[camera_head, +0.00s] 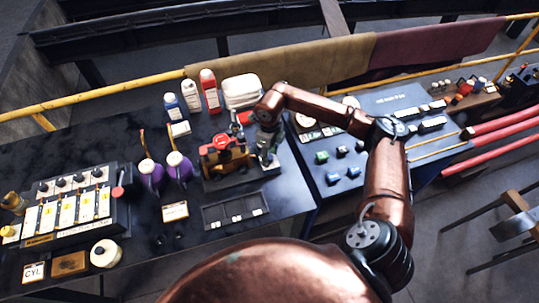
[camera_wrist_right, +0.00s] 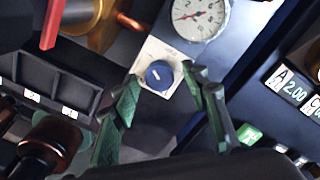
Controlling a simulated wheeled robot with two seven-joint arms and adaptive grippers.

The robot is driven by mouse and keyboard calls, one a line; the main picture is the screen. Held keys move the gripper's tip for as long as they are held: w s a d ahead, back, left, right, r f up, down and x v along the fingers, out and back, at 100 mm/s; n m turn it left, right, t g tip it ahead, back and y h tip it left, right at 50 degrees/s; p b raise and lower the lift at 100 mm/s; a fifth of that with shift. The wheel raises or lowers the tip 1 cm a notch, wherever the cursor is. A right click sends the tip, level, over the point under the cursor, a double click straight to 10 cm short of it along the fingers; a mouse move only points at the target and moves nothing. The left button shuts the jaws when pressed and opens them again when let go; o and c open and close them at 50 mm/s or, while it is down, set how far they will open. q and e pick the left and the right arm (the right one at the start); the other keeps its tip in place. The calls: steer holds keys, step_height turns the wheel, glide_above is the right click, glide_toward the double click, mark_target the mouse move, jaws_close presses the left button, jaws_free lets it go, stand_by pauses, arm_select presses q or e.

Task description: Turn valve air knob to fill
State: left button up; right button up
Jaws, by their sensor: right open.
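The blue round air knob (camera_wrist_right: 157,75) sits on a small white plate (camera_wrist_right: 150,52) in the right wrist view, with a pale pointer mark on its face. A round pressure gauge (camera_wrist_right: 200,16) is just above it. My right gripper (camera_wrist_right: 163,84) is open, with one green-padded finger left of the knob and one right of it. I cannot tell whether either finger touches it. In the head view my right gripper (camera_head: 266,148) points down at the right side of the small steam engine (camera_head: 225,157) and hides the knob. My left gripper is not in view.
A dark compartment tray (camera_head: 234,210) is in front of the engine. Purple oil cans (camera_head: 178,167) stand to its left, bottles (camera_head: 209,92) behind. A labelled switch panel (camera_head: 70,205) is at far left. Blue and green blocks (camera_head: 332,178) lie on the right-hand bench.

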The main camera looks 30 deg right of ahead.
steer(key=shift+c, duration=0.3)
jaws_close()
stand_by(0.3)
